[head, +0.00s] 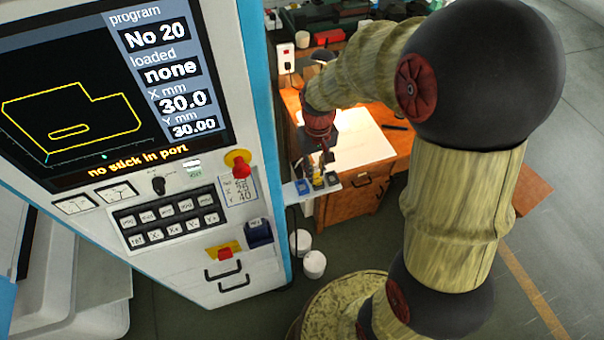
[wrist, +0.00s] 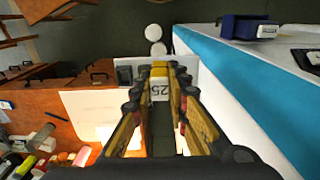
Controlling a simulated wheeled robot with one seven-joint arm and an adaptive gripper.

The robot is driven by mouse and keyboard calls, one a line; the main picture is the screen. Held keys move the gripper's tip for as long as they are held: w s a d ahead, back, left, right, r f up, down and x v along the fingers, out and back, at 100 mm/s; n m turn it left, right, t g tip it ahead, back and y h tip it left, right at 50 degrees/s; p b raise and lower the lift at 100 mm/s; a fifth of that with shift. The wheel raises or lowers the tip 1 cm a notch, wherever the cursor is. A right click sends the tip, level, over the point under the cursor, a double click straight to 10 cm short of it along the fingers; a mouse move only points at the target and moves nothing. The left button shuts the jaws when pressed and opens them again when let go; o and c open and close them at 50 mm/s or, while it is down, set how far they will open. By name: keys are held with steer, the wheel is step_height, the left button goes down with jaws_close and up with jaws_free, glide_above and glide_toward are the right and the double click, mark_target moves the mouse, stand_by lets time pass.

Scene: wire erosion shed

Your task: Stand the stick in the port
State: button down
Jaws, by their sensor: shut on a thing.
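The stick (wrist: 160,88) shows in the wrist view as a yellow-topped piece with a pale label reading 25. My gripper (wrist: 160,97) is shut on it, one finger on each side. In the head view my gripper (head: 319,172) is small, over a pale shelf (head: 291,190) on the machine's side. I cannot tell whether the stick touches the shelf. A dark blue labelled holder (head: 258,233), which looks like the port, is on the machine's front; it also shows at the top of the wrist view (wrist: 240,27). The screen (head: 90,95) reads "no stick in port".
The white machine (head: 250,275) has buttons, a red knob (head: 238,163) and handles. A wooden bench (head: 345,205) stands behind, with a lit pale sheet. White pots (head: 314,264) stand on the floor.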

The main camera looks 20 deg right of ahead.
steer(key=shift+w+a+f+p, duration=0.2)
steer(key=shift+w+a+f, duration=0.15)
steer(key=shift+w+f, duration=0.9)
steer(key=shift+w+a+f+p, duration=0.3)
steer(key=shift+w+f, duration=0.3)
steer(key=shift+f, duration=1.25)
steer(key=shift+w+a+f+p, duration=0.15)
steer(key=shift+w+a+f, duration=0.2)
steer(key=shift+w+f, duration=0.9)
steer(key=shift+s+f, duration=0.3)
steer(key=shift+s, duration=0.1)
steer(key=shift+f+b, duration=0.4)
steer(key=shift+f, duration=0.1)
steer(key=shift+f, duration=0.1)
steer(key=c, duration=1.7)
jaws_free()
steer(key=shift+c, duration=0.2)
